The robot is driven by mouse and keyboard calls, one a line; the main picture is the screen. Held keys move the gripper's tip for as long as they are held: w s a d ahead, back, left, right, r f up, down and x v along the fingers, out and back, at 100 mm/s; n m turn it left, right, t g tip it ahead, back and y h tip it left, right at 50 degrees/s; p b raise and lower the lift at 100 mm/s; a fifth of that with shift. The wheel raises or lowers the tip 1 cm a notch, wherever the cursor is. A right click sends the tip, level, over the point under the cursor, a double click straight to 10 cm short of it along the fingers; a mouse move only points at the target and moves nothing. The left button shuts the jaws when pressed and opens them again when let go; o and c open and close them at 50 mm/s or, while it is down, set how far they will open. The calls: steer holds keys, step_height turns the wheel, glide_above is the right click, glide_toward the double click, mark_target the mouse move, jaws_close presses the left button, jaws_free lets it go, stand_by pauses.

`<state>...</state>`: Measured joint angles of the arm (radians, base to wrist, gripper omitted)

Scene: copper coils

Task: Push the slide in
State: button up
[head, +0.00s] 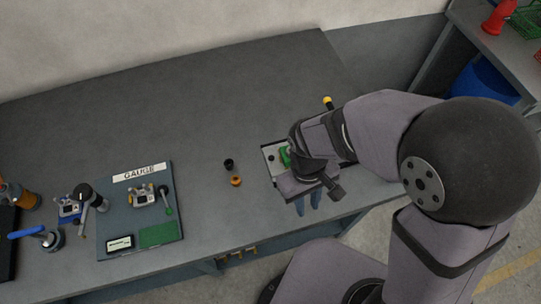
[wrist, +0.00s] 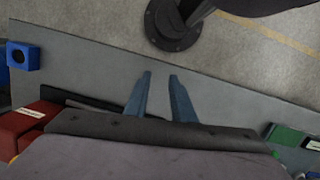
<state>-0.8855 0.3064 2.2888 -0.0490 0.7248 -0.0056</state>
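My gripper (head: 308,203) has two blue fingers and hangs over the front edge of the bench, at the near side of a light metal fixture. In the wrist view the fingers (wrist: 160,75) stand a little apart with nothing between them. The fixture (head: 268,150) has a green part (head: 285,156) on it and is mostly hidden under my wrist and forearm. A yellow-tipped black knob (head: 328,102) shows just beyond my forearm. I cannot make out the slide itself or how far in it is.
A blue block with a dark round opening (wrist: 22,56), a red labelled block (wrist: 20,124) and a green labelled block (wrist: 286,136) show in the wrist view. A black cap (head: 228,164) and an orange ring (head: 236,181) lie left of the fixture. A gauge board (head: 115,215) lies further left.

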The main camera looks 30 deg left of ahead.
steer(key=w+a+f+n+t, duration=0.1)
steer(key=w+a+n, duration=0.15)
steer(key=a, duration=0.75)
steer(key=n+t+y, duration=0.1)
steer(key=n+t, duration=0.1)
steer(key=n, duration=0.1)
glide_toward(271, 157)
steer(key=f, duration=0.1)
steer(key=shift+w+d+f+p, duration=0.1)
steer(key=shift+w+f+p, duration=0.15)
steer(key=shift+f, duration=0.9)
steer(key=shift+w+d+f+p, duration=0.15)
steer(key=shift+f+p, duration=0.25)
steer(key=shift+f, duration=0.8)
steer(key=shift+w+f+p, duration=0.25)
steer(key=shift+f+p, duration=0.05)
steer(key=shift+f, duration=0.85)
